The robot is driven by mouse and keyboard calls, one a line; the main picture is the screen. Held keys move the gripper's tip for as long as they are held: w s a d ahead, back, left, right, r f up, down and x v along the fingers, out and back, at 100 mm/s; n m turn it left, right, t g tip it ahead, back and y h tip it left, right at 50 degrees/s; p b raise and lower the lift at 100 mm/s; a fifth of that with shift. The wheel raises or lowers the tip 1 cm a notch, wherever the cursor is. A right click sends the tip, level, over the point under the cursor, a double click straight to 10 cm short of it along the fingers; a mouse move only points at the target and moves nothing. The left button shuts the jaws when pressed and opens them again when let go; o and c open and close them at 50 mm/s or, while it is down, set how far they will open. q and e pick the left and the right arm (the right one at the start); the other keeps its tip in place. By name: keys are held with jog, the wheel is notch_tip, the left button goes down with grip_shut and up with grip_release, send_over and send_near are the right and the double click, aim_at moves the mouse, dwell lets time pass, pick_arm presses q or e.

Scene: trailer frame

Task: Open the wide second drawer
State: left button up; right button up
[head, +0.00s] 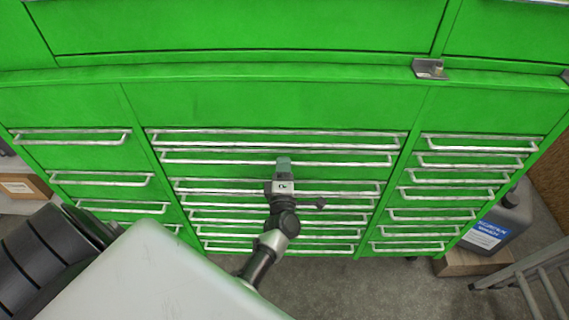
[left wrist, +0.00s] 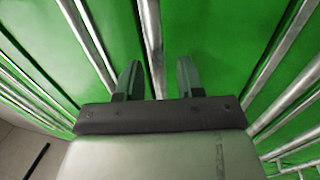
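The green tool cabinet (head: 262,105) has a middle column of wide drawers with long metal bar handles. The wide second drawer's handle (head: 220,158) runs across just below the top wide handle, and the drawer looks closed. My left gripper (head: 283,162) reaches up from below, its tip over this handle. In the left wrist view, my left gripper's two fingers (left wrist: 159,80) stand apart, with a handle bar (left wrist: 150,35) passing between them and gaps on both sides. Whether the fingertips reach fully past the bar is unclear. My right gripper is not in view.
Narrow drawers with handles flank the middle column at left (head: 100,180) and right (head: 465,178). A dark jug (head: 497,222) stands on a wooden block at right, near a metal ladder (head: 530,285). Grey floor (head: 350,290) lies open below the cabinet.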

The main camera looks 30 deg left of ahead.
pick_arm(q)
jog(key=shift+x, duration=0.85)
jog(key=shift+s, duration=0.1)
grip_shut()
jog(key=shift+f, duration=0.1)
